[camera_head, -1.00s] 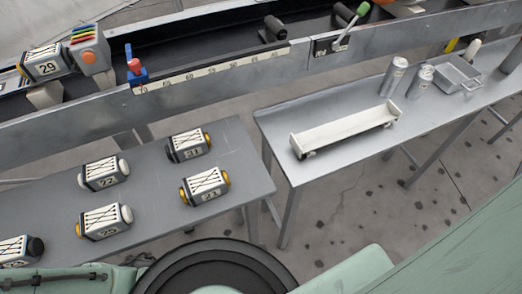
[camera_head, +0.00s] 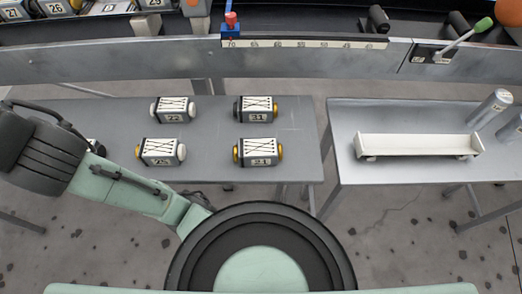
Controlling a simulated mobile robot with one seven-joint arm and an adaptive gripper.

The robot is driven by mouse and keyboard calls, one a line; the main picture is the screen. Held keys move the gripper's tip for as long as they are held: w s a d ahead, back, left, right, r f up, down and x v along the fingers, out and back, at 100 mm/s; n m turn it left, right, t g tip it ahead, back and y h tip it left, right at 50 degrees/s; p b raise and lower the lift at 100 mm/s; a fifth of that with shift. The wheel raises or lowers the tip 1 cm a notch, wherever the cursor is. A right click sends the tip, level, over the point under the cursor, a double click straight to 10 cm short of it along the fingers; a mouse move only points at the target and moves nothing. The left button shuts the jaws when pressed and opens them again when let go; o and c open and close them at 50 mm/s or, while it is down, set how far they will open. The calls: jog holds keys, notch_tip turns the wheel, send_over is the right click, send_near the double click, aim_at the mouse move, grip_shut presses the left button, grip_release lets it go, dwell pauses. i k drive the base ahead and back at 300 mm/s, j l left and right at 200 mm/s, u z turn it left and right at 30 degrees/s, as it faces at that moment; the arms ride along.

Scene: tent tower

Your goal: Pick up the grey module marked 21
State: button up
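Two pale grey modules with dark end frames and crossed straps stand at the right of the left grey table (camera_head: 213,175). The front one (camera_head: 258,152) has yellow caps at both ends, and its small label seems to read 21. The one behind it (camera_head: 257,109) has a dark left cap and a yellow right cap, and its label seems to read 31. These digits are hard to tell apart at this size. My arm shows at the left, over the table's left end, but my gripper is out of view.
Modules 22 (camera_head: 173,110) and 25 (camera_head: 160,152) stand to the left, and another is partly hidden by my arm. A right table (camera_head: 400,180) holds a white tray (camera_head: 414,146) and cans (camera_head: 491,108). A long metal trough (camera_head: 330,63) runs behind. A gap separates the tables.

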aim_at(251, 152)
jog(key=k+z, duration=0.35)
jog(key=k+l+z, duration=0.2)
jog(key=k+z, duration=0.15)
jog(key=k+l+z, duration=0.35)
jog(key=k+j, duration=0.05)
jog(key=j, duration=0.05)
